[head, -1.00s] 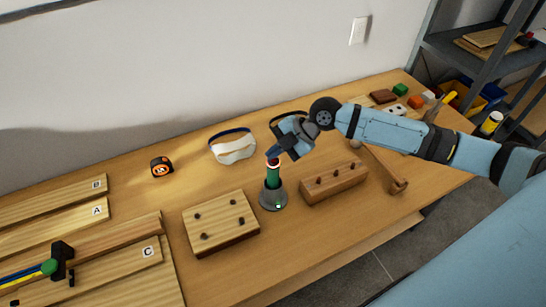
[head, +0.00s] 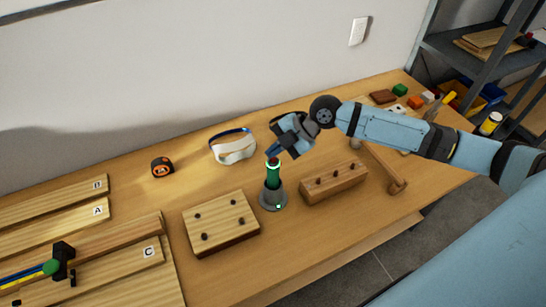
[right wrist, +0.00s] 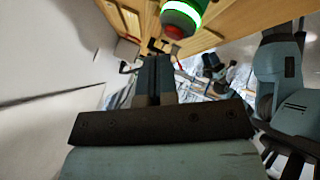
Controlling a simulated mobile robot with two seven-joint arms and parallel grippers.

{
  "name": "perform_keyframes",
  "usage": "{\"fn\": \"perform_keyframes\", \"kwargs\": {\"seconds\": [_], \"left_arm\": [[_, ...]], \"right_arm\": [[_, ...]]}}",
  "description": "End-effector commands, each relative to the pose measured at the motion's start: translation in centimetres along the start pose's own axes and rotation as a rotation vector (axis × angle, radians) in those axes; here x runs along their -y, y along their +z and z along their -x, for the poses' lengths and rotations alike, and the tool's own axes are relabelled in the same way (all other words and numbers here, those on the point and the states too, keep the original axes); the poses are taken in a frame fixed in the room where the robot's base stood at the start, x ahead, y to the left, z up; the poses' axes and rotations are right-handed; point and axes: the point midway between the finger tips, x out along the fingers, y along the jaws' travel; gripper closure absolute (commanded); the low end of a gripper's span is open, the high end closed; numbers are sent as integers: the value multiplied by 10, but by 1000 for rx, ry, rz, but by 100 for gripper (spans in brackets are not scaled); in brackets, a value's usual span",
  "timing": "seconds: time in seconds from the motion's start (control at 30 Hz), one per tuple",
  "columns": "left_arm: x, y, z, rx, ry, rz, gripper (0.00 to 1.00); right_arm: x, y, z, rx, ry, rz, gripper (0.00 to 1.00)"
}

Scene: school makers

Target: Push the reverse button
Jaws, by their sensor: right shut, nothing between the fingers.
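A green upright screwdriver-like tool (head: 273,177) stands in a grey round base (head: 273,197) on the workbench. Its top end has a red button (right wrist: 173,31) and a glowing green-white ring (right wrist: 181,10), both clear in the right wrist view. My right gripper (head: 272,154) comes from the upper right, its fingertips just above and beside the tool's top. Its fingers (right wrist: 154,72) are shut and empty, and seem apart from the button. I cannot tell which button is marked reverse. My left gripper is out of view.
A wooden block with pegs (head: 221,222) lies left of the tool, a longer block (head: 334,181) right of it. Goggles (head: 233,148) and a tape measure (head: 162,167) lie behind. A mallet (head: 382,165) is further right. Boards and a clamp (head: 62,262) fill the left.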

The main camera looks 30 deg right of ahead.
Motion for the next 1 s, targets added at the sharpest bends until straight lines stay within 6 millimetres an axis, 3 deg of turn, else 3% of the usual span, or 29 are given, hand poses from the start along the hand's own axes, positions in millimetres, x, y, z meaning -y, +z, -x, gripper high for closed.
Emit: {"fn": "perform_keyframes", "kwargs": {"seconds": [0.67, 1.0], "left_arm": [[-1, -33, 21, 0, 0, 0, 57], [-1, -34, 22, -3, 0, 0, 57]], "right_arm": [[-30, -30, 41, 0, 0, 1, 100], [-30, -30, 42, 0, 0, 0, 100]]}}
